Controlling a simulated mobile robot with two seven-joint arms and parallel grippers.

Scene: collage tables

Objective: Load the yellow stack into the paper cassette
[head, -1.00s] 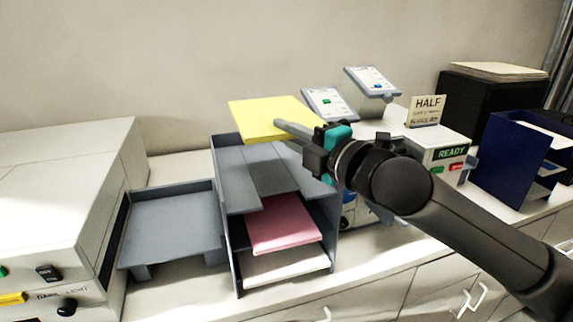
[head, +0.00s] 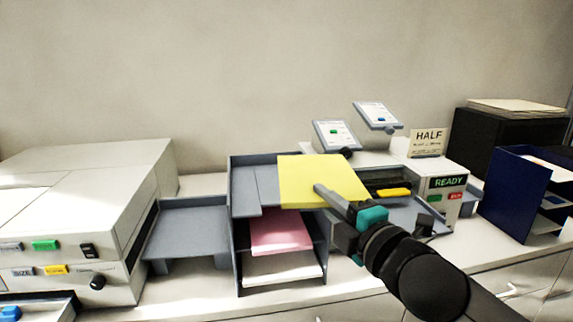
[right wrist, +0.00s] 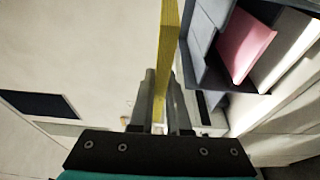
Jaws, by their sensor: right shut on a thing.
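The yellow stack (head: 320,180) is a flat pad of paper in the head view, held in the air over the right part of the grey sorter's top. My right gripper (head: 335,203) is shut on its near edge. In the right wrist view the stack (right wrist: 168,50) appears edge-on between the fingers (right wrist: 160,105). A grey tray (head: 415,218) sticks out from the front of the machine with the READY display, right of the stack; it looks like the paper cassette. My gripper and the stack partly hide it. My left gripper is not in view.
The grey sorter (head: 237,240) holds a pink stack (head: 280,233) and white paper (head: 283,267). A low grey tray (head: 190,228) and a white machine (head: 75,210) stand at left. The READY machine (head: 440,180) has a HALF sign (head: 429,142). A blue rack (head: 510,190) stands at right.

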